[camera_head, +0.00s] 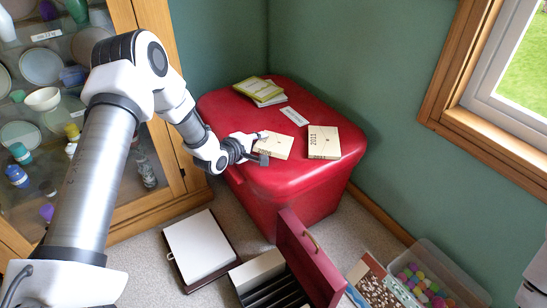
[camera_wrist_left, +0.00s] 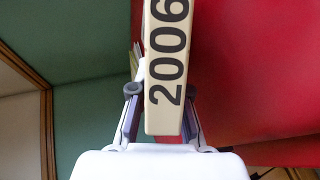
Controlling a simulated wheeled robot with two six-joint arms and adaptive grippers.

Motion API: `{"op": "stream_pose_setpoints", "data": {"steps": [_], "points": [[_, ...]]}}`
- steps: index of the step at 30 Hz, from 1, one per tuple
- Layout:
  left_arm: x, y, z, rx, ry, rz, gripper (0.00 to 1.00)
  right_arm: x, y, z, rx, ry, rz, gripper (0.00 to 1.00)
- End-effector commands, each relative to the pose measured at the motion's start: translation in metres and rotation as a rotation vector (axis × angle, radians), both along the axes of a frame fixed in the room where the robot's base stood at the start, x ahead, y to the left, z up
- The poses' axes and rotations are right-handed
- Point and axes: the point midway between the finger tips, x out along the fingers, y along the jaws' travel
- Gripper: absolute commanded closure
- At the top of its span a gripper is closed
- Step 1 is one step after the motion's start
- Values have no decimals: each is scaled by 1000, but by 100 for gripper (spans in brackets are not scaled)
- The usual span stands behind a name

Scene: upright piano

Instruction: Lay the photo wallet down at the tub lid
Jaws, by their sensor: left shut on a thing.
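A cream photo wallet marked 2006 (camera_head: 274,146) is held in my left gripper (camera_head: 256,150) at the front left of the red tub lid (camera_head: 240,120). In the left wrist view the wallet (camera_wrist_left: 166,60) stands edge-on between the two fingers, its spine facing the camera, and the gripper (camera_wrist_left: 162,98) is shut on it. The wallet is over the lid; I cannot tell whether it touches it. A similar wallet marked 2011 (camera_head: 323,142) lies flat on the lid to the right. My right gripper is out of view.
Yellow-green booklets (camera_head: 260,91) lie at the back of the lid, with a small white label (camera_head: 294,116) in front of them. A glass cabinet (camera_head: 50,110) stands left. An open box (camera_head: 268,280), a white-topped tray (camera_head: 200,245) and a clear bin (camera_head: 435,275) are on the floor.

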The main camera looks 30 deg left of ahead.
Motion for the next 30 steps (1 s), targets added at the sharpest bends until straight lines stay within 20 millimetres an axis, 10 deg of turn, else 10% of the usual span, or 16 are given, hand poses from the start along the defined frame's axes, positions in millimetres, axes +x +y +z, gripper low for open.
{"op": "stream_pose_setpoints", "data": {"steps": [1, 2, 3, 14, 30], "points": [[0, 0, 1, 0, -1, 0, 100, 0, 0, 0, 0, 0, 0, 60], [0, 0, 0, 0, 0, 0, 74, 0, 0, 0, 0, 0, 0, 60], [0, 0, 0, 0, 0, 0, 67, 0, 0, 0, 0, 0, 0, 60], [-6, 2, 6, -1, 1, 2, 67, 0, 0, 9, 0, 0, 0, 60], [-73, 11, 31, -1, 0, 0, 67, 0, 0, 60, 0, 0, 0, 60]]}}
